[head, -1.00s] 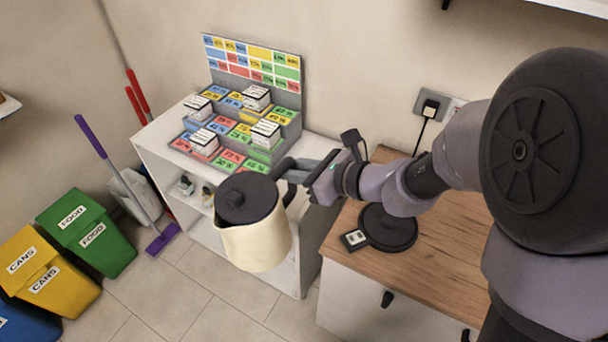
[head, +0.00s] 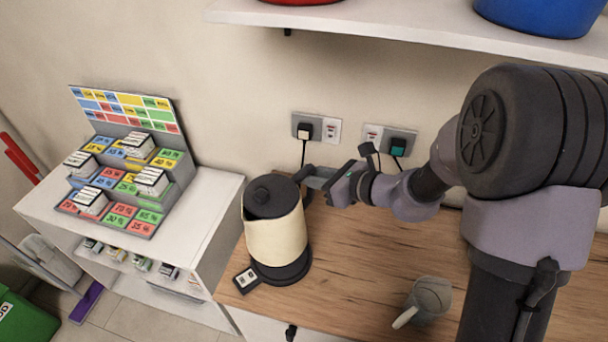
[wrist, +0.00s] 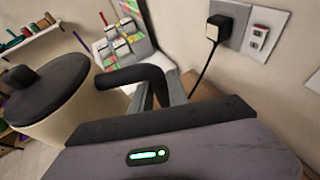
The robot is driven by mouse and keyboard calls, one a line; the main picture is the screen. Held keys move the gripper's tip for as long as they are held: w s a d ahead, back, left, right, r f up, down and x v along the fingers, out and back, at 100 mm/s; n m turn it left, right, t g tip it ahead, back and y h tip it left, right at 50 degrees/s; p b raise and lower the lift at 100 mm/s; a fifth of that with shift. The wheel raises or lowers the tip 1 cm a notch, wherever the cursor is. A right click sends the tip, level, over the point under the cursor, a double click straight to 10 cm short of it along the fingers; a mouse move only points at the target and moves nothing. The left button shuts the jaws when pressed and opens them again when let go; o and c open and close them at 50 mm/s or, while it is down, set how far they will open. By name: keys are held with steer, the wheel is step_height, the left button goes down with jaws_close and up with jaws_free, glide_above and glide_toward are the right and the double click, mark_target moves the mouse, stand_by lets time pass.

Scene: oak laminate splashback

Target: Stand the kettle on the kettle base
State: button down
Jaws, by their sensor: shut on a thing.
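The cream kettle (head: 276,238) with its dark lid is upright in the head view, and it also shows at the left of the wrist view (wrist: 95,122). My gripper (head: 310,178) is shut on its black handle (wrist: 140,75), to the right of the kettle body. The black round kettle base (head: 288,275) lies on the wooden counter directly below the kettle, mostly hidden by it. The kettle's bottom overlaps the base in the picture; I cannot tell whether they touch.
A small display unit (head: 246,278) adjoins the base near the counter's left edge. A grey mug (head: 430,298) stands to the right on the wooden counter (head: 360,250). A white shelf unit (head: 205,215) with a coloured box rack is at left. Wall sockets (head: 318,129) and a shelf are behind.

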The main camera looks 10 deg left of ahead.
mark_target(313, 195)
steer(key=shift+w+d+f, duration=0.1)
steer(key=shift+w+d, duration=0.1)
steer(key=shift+d, duration=0.1)
steer(key=shift+a+f+b, duration=0.1)
steer(key=shift+f+b, duration=0.55)
steer(key=shift+f, duration=0.05)
steer(key=shift+f+b, duration=1.65)
steer(key=shift+f, duration=0.45)
steer(key=shift+s+f+b, duration=0.1)
steer(key=shift+f+b, duration=0.55)
steer(key=shift+b, duration=0.1)
steer(key=c, duration=1.6)
jaws_free()
steer(key=shift+o, duration=0.2)
steer(key=p+v, duration=0.3)
steer(key=v, duration=0.8)
